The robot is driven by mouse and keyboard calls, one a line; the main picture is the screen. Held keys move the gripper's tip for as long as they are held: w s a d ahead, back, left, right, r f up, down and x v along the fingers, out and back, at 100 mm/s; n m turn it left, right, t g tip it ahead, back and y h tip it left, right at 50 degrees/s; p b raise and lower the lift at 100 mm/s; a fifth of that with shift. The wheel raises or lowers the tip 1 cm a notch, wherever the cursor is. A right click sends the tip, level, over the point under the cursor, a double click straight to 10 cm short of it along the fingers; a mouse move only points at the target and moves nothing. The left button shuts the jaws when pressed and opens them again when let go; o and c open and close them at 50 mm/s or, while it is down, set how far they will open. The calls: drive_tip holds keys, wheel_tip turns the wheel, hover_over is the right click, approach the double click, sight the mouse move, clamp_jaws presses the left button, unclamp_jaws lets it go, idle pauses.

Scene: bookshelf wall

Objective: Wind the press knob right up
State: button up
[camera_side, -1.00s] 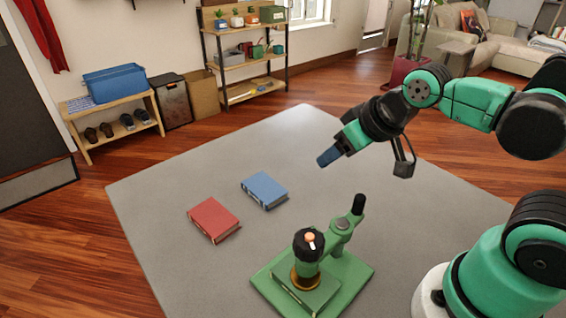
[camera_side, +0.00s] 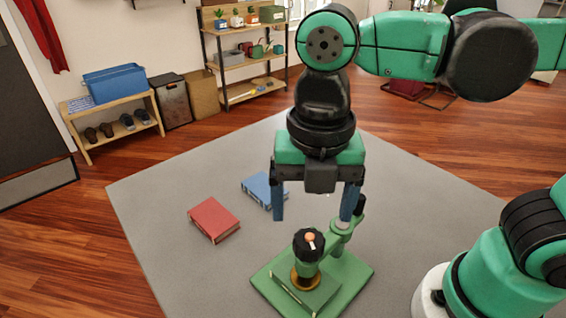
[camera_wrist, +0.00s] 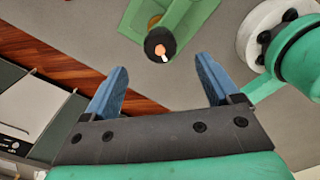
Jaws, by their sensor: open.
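The green book press (camera_side: 350,278) stands on the grey mat. Its black knob (camera_side: 308,243) has an orange centre and a white mark, and sits above a brass collar. A black-tipped handle rises from the press arm behind it, partly hidden by my right finger. My gripper (camera_side: 313,216) points down with its blue fingers spread wide, empty, above the knob and apart from it. In the wrist view the knob (camera_wrist: 160,44) shows beyond the fingertips, roughly centred between them, and my gripper (camera_wrist: 164,75) is open.
A red book (camera_side: 213,220) and a blue book (camera_side: 257,188) lie on the grey mat (camera_side: 165,190) left of the press. The blue book is partly behind my left finger. A shoe bench (camera_side: 115,143) and shelves (camera_side: 245,90) stand far back.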

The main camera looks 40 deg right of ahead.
sight(309, 239)
drive_tip(key=shift+f, duration=2.75)
clamp_jaws()
